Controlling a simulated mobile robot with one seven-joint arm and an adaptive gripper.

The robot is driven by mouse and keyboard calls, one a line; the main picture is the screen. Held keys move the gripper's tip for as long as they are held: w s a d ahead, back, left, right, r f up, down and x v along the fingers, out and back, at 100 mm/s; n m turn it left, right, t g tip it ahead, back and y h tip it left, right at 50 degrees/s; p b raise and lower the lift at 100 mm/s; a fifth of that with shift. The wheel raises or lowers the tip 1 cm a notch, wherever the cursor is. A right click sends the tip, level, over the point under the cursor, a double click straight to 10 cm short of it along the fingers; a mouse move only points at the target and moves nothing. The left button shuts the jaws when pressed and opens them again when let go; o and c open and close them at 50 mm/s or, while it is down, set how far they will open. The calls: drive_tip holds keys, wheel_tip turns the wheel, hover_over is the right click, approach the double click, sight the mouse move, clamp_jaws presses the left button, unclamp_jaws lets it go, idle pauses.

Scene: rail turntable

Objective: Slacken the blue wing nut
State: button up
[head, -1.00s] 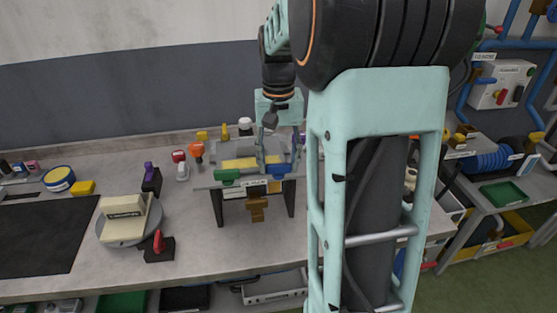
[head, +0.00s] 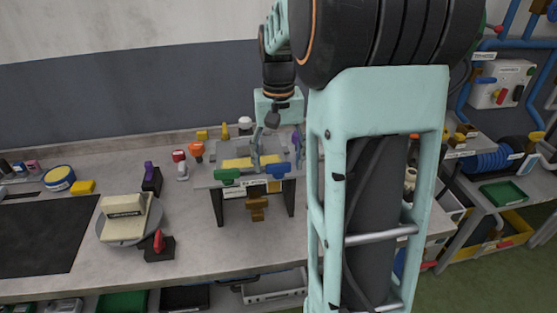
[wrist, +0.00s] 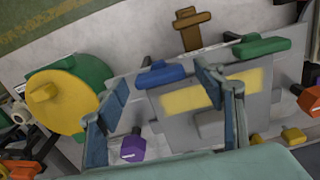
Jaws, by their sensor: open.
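The blue wing nut (head: 276,171) sits at the right front of a grey plate fixture (head: 206,182) on the bench, with its bar lying roughly sideways. My gripper (head: 275,160) is open above the fixture, one finger on each side of the blue nut. In the wrist view the nut (wrist: 160,74) shows between the two fingertips (wrist: 160,80), with space to both. I see no clear contact, and cannot tell the height gap. A green wing nut (head: 227,177) sits at the left front of the fixture; it also shows in the wrist view (wrist: 262,47).
A yellow disc (wrist: 62,100) and a purple knob (wrist: 132,148) lie near my left finger in the wrist view.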

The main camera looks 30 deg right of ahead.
sight(278, 164)
wheel_tip(278, 164, up, 12)
idle(0.6)
drive_tip(key=shift+f, duration=0.1)
